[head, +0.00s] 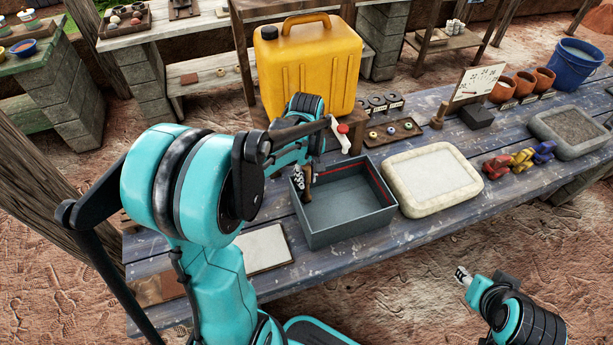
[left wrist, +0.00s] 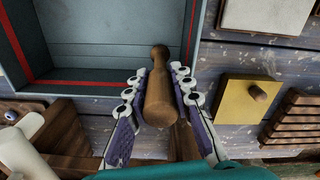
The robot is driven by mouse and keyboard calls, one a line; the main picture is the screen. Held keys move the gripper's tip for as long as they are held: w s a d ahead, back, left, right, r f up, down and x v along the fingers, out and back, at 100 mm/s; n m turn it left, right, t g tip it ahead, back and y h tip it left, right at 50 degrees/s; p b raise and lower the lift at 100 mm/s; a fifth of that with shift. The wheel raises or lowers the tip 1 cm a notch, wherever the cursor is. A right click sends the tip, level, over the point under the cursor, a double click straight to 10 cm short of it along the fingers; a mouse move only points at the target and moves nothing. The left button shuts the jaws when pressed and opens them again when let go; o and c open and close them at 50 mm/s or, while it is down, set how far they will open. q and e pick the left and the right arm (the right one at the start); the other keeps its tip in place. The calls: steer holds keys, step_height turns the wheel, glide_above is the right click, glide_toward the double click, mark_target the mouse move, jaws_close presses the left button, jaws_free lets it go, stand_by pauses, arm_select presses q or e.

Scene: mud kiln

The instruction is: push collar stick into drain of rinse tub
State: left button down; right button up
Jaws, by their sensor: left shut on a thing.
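The rinse tub (head: 349,239) is a grey open box with a red line along its inner wall. It stands on the blue plank table, and part of it shows at upper left in the left wrist view (left wrist: 95,28). My left gripper (head: 300,180) is at the tub's left end. In the left wrist view my left gripper (left wrist: 160,90) is shut on the collar stick (left wrist: 159,100), a brown turned wooden stick with a rounded knob. The knob overlaps the tub's edge there. I cannot make out the drain. My right gripper (head: 464,276) is off the table's front edge, apart from the tub.
A yellow jerrycan (head: 308,65) with a red-and-white tap (head: 341,132) stands behind the tub. A pale slab-like tray (head: 432,178) sits close on the tub's right. A pale board (head: 258,249) lies to the left. Red, yellow and blue pieces (head: 522,159) lie farther right.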

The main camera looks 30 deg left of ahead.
arm_select(q)
steer(key=shift+f+b, duration=0.35)
steer(key=shift+f, duration=0.1)
steer(key=c, duration=1.3)
jaws_free()
steer(key=shift+o, duration=0.2)
step_height(320, 180, up, 12)
steer(key=shift+r, duration=0.1)
steer(key=s+d+f+m+t, duration=0.4)
steer(key=s+d+m+t, duration=0.3)
steer(key=s+d+m, duration=0.3)
steer(key=s+m, duration=0.1)
steer(key=m, duration=0.2)
steer(key=shift+d, duration=0.25)
